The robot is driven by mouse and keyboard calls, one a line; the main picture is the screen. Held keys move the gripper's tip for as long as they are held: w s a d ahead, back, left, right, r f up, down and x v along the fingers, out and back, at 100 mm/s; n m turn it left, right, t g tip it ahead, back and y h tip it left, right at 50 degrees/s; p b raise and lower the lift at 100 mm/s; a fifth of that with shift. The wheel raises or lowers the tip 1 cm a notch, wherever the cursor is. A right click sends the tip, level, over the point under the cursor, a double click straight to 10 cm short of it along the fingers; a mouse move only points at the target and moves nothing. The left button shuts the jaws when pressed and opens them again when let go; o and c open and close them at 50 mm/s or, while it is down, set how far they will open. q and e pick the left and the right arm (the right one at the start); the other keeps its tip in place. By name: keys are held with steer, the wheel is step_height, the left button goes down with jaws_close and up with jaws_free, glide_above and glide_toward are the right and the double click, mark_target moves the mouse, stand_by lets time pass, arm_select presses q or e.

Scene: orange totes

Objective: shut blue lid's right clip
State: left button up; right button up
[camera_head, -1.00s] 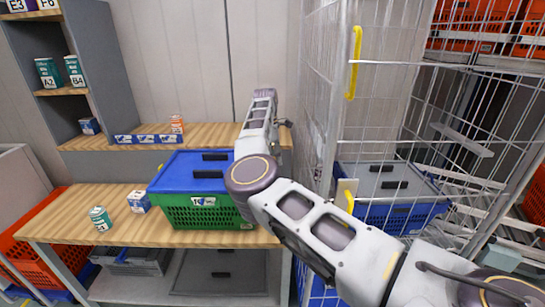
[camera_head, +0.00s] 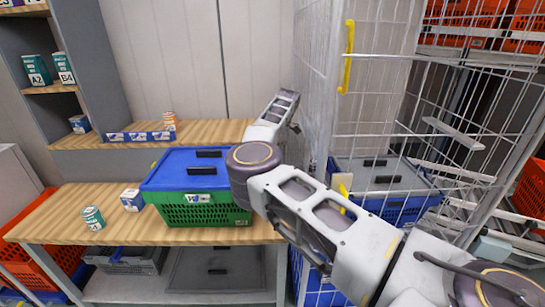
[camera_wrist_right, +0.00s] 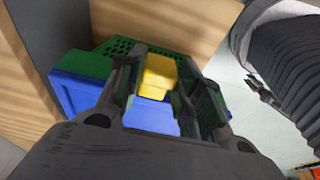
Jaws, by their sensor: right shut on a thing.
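A green crate (camera_head: 190,215) with a blue lid (camera_head: 165,178) stands on the wooden table, left of my right arm. The lid looks seated on the crate, with black handles on top. My right arm reaches across the crate's right end and hides it in the head view. In the right wrist view, my right gripper (camera_wrist_right: 165,95) has its fingers around a yellow clip (camera_wrist_right: 159,76) and a blue part of the lid (camera_wrist_right: 150,117), beside the green crate wall (camera_wrist_right: 115,47). It is shut on the clip; the exact contact is partly hidden. My left gripper is out of view.
A wire cage cart (camera_head: 310,60) with a yellow handle (camera_head: 347,57) stands close on the right, holding a blue crate with a grey lid (camera_head: 375,172). Orange totes (camera_head: 35,262) sit lower left.

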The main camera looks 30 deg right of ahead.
steer(key=o, duration=1)
steer(key=shift+o, duration=0.2)
steer(key=w+a+v, duration=0.1)
steer(key=a+v, duration=0.1)
steer(key=v, duration=0.7)
steer(key=shift+d+r, duration=0.2)
steer(key=shift+r, duration=0.4)
